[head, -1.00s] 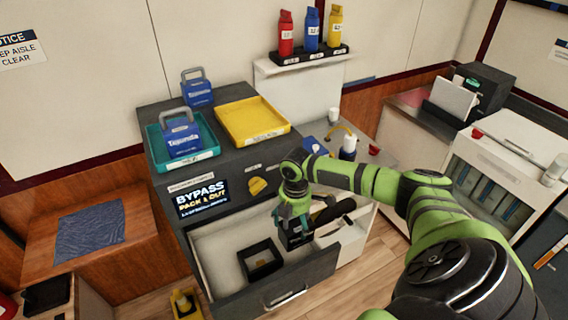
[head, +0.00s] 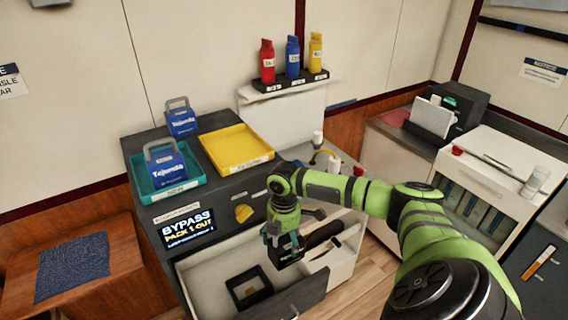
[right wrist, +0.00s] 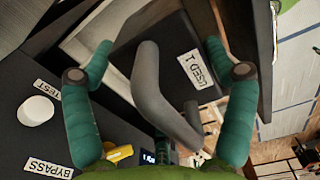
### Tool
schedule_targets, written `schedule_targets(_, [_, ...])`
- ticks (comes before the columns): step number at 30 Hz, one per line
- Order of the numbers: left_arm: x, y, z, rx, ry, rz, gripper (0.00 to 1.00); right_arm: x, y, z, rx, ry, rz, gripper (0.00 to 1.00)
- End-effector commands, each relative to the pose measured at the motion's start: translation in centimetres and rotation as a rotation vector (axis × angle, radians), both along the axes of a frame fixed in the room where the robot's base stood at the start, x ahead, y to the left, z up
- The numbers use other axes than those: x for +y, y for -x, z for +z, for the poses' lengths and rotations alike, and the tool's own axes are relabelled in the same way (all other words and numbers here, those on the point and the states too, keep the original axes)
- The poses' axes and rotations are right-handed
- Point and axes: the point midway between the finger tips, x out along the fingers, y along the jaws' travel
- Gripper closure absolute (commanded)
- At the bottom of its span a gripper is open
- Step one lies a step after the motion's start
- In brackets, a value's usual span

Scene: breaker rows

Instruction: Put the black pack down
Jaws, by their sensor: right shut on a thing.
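The black pack (head: 288,256) hangs from my right gripper (head: 284,238), above the open drawer (head: 207,271). In the right wrist view the dark pack (right wrist: 142,45) has a grey handle (right wrist: 160,98) and a label reading USED 1. The teal fingers stand on both sides of the handle. How closely the fingertips grip it is partly hidden. The yellow tray (head: 212,152) on the grey cabinet top is empty. My left gripper is not in view.
A blue pack (head: 168,170) stands in the teal tray (head: 142,190), labelled NEW. Another blue pack (head: 181,120) stands behind. A black square frame (head: 234,291) sits in the drawer. The cabinet front has a yellow knob (head: 243,213) and a display (head: 188,229) reading BYPASS, PACK 1 OUT.

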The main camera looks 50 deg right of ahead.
Motion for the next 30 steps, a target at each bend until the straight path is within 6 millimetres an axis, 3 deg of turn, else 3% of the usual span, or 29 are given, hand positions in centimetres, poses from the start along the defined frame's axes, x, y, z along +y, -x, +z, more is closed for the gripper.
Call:
schedule_targets(6, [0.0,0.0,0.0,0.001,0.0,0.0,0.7,-0.1,-0.2,1.1,-0.007,0.001,-0.001,0.74])
schedule_targets(19, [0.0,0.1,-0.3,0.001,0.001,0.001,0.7,0.5,-0.4,1.4,-0.009,-0.004,-0.019,0.74])
schedule_targets(23, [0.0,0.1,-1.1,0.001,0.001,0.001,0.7,2.3,-0.9,2.1,-0.012,-0.016,-0.085,0.74])
schedule_targets(30, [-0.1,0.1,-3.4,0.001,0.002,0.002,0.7,7.5,-1.1,4.3,-0.004,-0.035,-0.314,0.74])
